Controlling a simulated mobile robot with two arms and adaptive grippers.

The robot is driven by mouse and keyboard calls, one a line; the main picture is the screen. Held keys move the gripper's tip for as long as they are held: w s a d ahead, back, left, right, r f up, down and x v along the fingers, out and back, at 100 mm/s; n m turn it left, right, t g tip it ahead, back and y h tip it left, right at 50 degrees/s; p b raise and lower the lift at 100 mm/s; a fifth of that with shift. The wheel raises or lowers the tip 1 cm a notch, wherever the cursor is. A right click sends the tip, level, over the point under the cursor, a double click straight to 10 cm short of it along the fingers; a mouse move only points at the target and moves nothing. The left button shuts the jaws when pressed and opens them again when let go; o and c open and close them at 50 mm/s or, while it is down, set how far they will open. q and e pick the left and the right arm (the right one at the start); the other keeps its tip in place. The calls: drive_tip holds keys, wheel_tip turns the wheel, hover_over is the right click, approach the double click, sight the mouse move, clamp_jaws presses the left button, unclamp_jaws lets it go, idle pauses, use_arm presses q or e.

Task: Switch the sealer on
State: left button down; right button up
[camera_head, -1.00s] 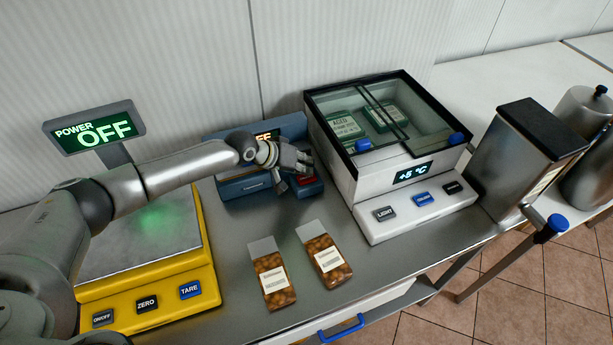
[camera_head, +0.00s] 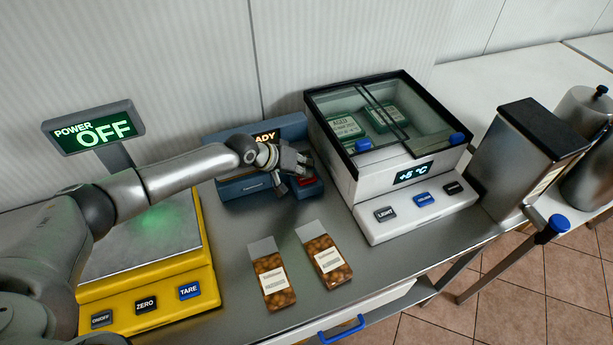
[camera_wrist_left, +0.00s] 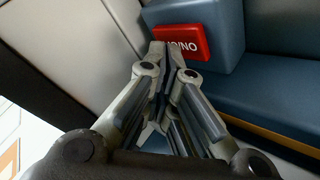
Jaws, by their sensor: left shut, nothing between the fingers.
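The sealer (camera_head: 243,184) is a blue box against the wall at the back of the counter. Its small orange display (camera_head: 266,137) is partly hidden by my arm, and the letters "ADY" show. The sealer's red button (camera_wrist_left: 182,42) is near my fingertips in the left wrist view, its lettering partly covered by them. My left gripper (camera_head: 304,166) is over the right end of the sealer, at the red button. Its fingers (camera_wrist_left: 168,54) are shut and empty. I cannot tell whether the tips touch the button. My right gripper is not in view.
A yellow scale (camera_head: 150,307) stands at left, its display (camera_head: 94,128) reading "POWER OFF". A glass-lidded cooler (camera_head: 355,181) showing "+5 °C" stands close right of the sealer. Two bags of brown goods (camera_head: 271,280) (camera_head: 327,260) lie in front. The counter between them and the sealer is clear.

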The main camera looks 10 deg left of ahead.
use_arm(q)
drive_tip(key=shift+r+p, duration=0.3)
drive_tip(key=shift+r, duration=0.1)
drive_tip(key=shift+r, duration=0.1)
wheel_tip(320, 180, up, 6)
drive_tip(key=p, duration=0.5)
drive_tip(key=shift+f, duration=0.2)
